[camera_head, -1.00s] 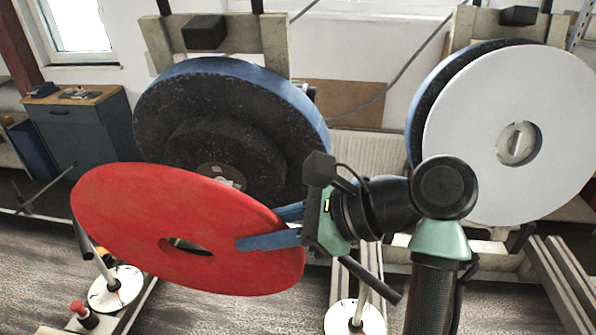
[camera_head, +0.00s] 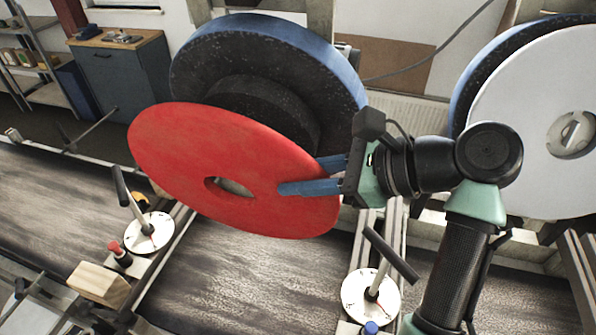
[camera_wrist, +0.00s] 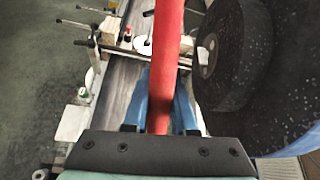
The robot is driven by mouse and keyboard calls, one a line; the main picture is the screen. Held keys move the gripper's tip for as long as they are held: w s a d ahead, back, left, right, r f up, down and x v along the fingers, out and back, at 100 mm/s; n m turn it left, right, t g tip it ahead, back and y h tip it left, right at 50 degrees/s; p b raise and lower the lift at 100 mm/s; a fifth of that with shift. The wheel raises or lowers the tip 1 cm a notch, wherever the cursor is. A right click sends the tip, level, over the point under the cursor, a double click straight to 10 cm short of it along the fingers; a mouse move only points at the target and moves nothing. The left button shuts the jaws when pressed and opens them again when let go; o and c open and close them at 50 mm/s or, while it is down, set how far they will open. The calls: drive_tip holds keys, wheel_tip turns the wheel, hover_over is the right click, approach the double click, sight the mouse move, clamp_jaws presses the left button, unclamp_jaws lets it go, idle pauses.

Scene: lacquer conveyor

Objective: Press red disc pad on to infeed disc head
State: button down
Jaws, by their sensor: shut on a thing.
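My gripper (camera_head: 305,176) is shut on the red disc pad (camera_head: 190,155), one blue finger on each face near the pad's right side. The pad is a large flat red disc with a central hole, tilted in the head view. In the wrist view the pad (camera_wrist: 166,60) shows edge-on between the blue fingers. The infeed disc head (camera_head: 345,85), black-faced with a blue rim and a stepped hub, stands behind the pad, which hides its lower left part. In the wrist view the black head (camera_wrist: 285,70) is to the right of the pad, with a gap between them.
A second blue-rimmed head (camera_head: 470,75) bearing a white disc (camera_head: 520,110) stands at the right. Below are the conveyor belt (camera_head: 235,285), white round dials with black handles (camera_head: 148,235), and a wooden block (camera_head: 98,283). A grey cabinet (camera_head: 122,80) stands at back left.

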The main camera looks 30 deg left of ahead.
sight(313, 139)
drive_tip(key=shift+w+a+r+p, duration=0.25)
drive_tip(key=shift+w+p, duration=0.25)
drive_tip(key=shift+w, duration=0.55)
drive_tip(key=shift+w+a+r+p, duration=0.25)
drive_tip(key=shift+w+p, duration=0.3)
drive_tip(key=shift+w, duration=0.5)
drive_tip(key=shift+w+a+r+p, duration=0.25)
drive_tip(key=shift+w+p, duration=0.25)
drive_tip(key=shift+w, duration=0.55)
drive_tip(key=shift+r+p, duration=0.1)
drive_tip(key=shift+p, duration=0.6)
drive_tip(key=shift+w, duration=0.1)
drive_tip(key=shift+p, duration=0.85)
drive_tip(key=shift+w, duration=0.1)
